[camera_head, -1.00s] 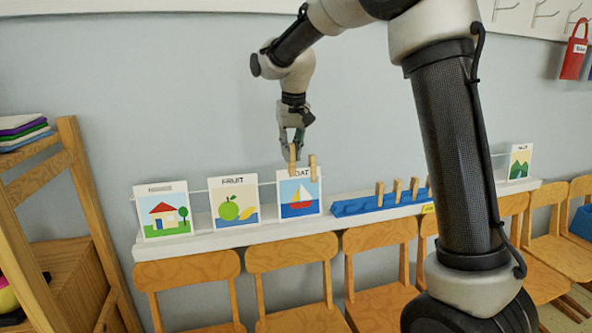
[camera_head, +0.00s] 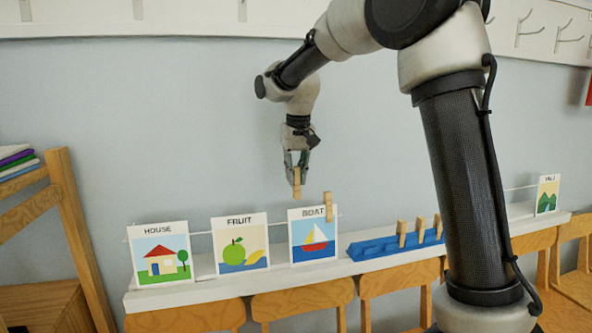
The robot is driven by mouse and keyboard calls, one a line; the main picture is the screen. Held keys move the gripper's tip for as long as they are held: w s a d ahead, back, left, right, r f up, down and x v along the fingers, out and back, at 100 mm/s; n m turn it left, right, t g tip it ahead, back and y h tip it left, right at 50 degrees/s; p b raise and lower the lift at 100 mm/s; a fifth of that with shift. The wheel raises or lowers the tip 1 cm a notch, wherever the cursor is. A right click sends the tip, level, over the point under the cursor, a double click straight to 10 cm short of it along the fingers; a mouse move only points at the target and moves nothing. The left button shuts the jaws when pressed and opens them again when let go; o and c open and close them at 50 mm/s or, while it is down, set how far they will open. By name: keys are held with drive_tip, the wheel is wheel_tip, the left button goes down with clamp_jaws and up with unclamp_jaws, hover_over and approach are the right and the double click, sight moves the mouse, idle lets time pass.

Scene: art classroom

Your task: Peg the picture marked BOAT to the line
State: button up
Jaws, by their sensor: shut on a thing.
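The BOAT picture (camera_head: 314,252) is a white card with a red and yellow sailboat. It stands upright against the line above the white shelf. One wooden peg (camera_head: 328,206) is at its top right corner. My gripper (camera_head: 297,170) is above the card's top left corner, pointing down. It is shut on another wooden peg (camera_head: 297,184), whose lower end appears just above the card's top edge, apart from it. The thin line (camera_head: 202,233) shows between the cards. The blue peg holder (camera_head: 372,247) on the shelf carries several upright pegs (camera_head: 402,233).
The HOUSE picture (camera_head: 160,253) and FRUIT picture (camera_head: 239,244) stand to the left. Another picture (camera_head: 547,196) is at the far right. The white shelf (camera_head: 205,288) runs above several wooden chairs (camera_head: 302,309). A wooden rack (camera_head: 75,210) stands at left. My arm covers part of the right side.

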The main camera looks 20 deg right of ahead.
drive_tip(key=shift+w+f, duration=0.2)
drive_tip(key=shift+f, duration=0.8)
drive_tip(key=shift+s+f, duration=0.2)
drive_tip(key=shift+f, duration=1.2)
drive_tip(key=shift+s+f, duration=0.2)
drive_tip(key=shift+f, duration=1.2)
drive_tip(key=shift+s+f, duration=0.1)
drive_tip(key=shift+f, duration=0.05)
drive_tip(key=o, duration=0.9)
drive_tip(key=o, duration=0.3)
